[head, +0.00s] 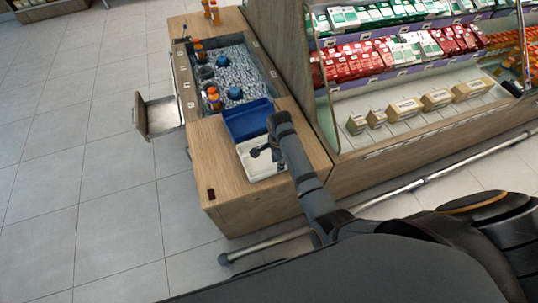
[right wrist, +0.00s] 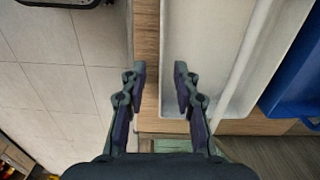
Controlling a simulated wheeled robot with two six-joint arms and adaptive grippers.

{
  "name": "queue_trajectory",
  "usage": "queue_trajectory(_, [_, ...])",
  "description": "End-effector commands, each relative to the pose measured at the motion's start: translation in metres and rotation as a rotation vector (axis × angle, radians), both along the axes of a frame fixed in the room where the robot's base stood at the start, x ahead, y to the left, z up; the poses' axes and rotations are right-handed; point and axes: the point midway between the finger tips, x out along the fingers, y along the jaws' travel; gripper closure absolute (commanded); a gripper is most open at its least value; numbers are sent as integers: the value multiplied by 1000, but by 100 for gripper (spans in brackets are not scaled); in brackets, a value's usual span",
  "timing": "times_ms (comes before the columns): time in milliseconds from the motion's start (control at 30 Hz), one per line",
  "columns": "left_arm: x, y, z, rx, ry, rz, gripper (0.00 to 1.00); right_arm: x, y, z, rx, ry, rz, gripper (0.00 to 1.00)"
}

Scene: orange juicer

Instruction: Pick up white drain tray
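The white drain tray (head: 262,170) sits on the wooden counter, just in front of a blue tray (head: 247,120). My right gripper (head: 261,152) is over the white tray in the head view and hides part of it. In the right wrist view my right gripper (right wrist: 160,72) is open and empty. Its fingers straddle the left wall of the white tray (right wrist: 206,45), one over the inside and one over the counter edge. Whether they touch the wall, I cannot tell. The blue tray (right wrist: 296,72) shows at the right there. My left gripper is not in view.
A bin of ice (head: 235,70) with bottles and blue round things lies behind the blue tray. An open drawer (head: 158,117) juts out left. A chilled shelf (head: 400,70) with cartons stands at right. A small dark object (head: 211,194) lies on the counter (head: 222,180).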

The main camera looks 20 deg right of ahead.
Motion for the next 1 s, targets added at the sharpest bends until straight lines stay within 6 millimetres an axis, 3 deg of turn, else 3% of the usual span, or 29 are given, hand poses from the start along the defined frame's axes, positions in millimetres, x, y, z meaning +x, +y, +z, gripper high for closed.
queue_trajectory(267, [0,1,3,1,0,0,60,0,-1,-15,-1,2,1,70])
queue_trajectory(500, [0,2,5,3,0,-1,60,1,-2,-55,0,1,0,70])
queue_trajectory(767, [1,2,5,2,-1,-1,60,1,-1,-60,0,-2,0,70])
queue_trajectory(1000, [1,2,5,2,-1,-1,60,1,-1,-60,0,-1,0,100])
